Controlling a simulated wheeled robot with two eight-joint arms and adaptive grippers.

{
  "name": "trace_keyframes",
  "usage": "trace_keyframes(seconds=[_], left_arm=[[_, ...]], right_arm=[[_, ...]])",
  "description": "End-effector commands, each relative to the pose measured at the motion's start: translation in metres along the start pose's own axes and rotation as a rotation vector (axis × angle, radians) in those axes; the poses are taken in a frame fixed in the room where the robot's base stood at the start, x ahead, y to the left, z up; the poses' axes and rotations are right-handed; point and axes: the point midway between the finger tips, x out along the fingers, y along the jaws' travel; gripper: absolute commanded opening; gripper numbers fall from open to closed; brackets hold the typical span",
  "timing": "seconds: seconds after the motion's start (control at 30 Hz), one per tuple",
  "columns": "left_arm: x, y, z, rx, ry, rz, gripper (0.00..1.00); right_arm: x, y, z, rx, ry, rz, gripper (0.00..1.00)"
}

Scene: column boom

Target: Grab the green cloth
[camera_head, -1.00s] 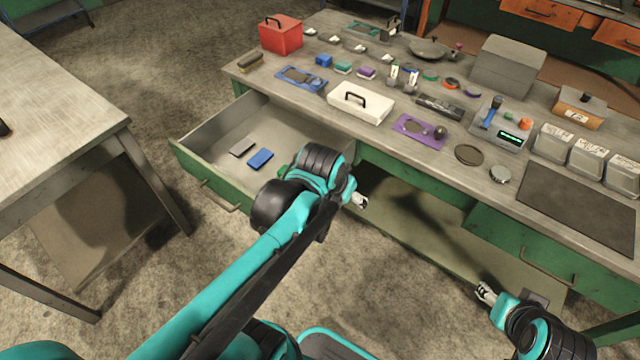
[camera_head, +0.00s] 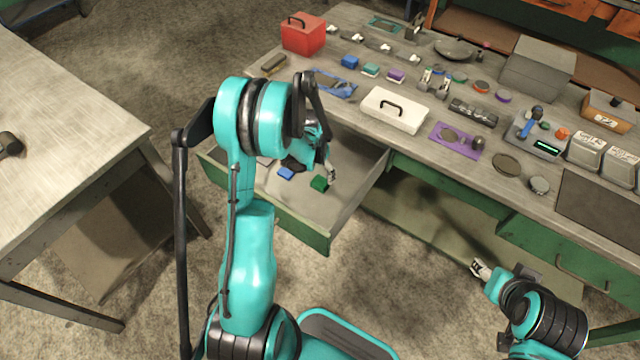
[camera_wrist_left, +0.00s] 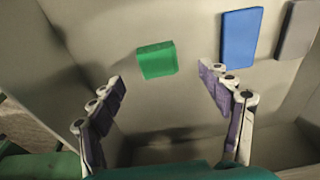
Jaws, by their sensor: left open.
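The green cloth (camera_head: 319,184) is a small folded block lying on the floor of the open drawer (camera_head: 345,208). In the left wrist view the green cloth (camera_wrist_left: 156,60) lies ahead of the fingertips, between their lines and nearer the left finger. My left gripper (camera_head: 331,174) is over the drawer close to the cloth, with its fingers partly hidden by my arm. In the left wrist view my left gripper (camera_wrist_left: 163,82) is open with nothing between its fingers. My right gripper (camera_head: 481,269) is low in front of the bench, far from the cloth; its jaw state is too small to tell.
A blue cloth (camera_wrist_left: 240,35) and a grey one (camera_wrist_left: 298,30) lie beside the green one in the drawer. The drawer walls surround them. The workbench (camera_head: 415,142) above carries a white case (camera_head: 394,109), a red box (camera_head: 303,35) and many small items. A table (camera_head: 60,170) stands at left.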

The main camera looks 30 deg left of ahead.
Motion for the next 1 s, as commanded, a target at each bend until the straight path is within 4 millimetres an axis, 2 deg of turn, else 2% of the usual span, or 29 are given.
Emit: trace_keyframes(seconds=[0.17, 0.4, 0.67, 0.87, 1.0], left_arm=[[0.019, 0.001, -0.001, 0.000, 0.001, -0.001, 0.78], [0.055, 0.003, -0.002, 0.000, 0.002, -0.002, 0.78], [0.056, 0.003, -0.002, 0.000, 0.002, -0.002, 0.78], [0.056, 0.003, -0.002, 0.000, 0.002, -0.002, 0.25], [0.056, 0.003, -0.002, 0.000, 0.002, -0.002, 0.24]], right_arm=[[0.009, 0.000, 0.006, 0.000, 0.000, 0.000, 0.52], [0.024, 0.000, 0.017, 0.000, 0.000, 0.000, 0.52], [0.023, 0.000, 0.016, 0.000, 0.000, 0.000, 0.52], [0.023, 0.000, 0.016, 0.000, 0.000, 0.000, 0.52], [0.023, 0.000, 0.016, 0.000, 0.000, 0.000, 0.52]])
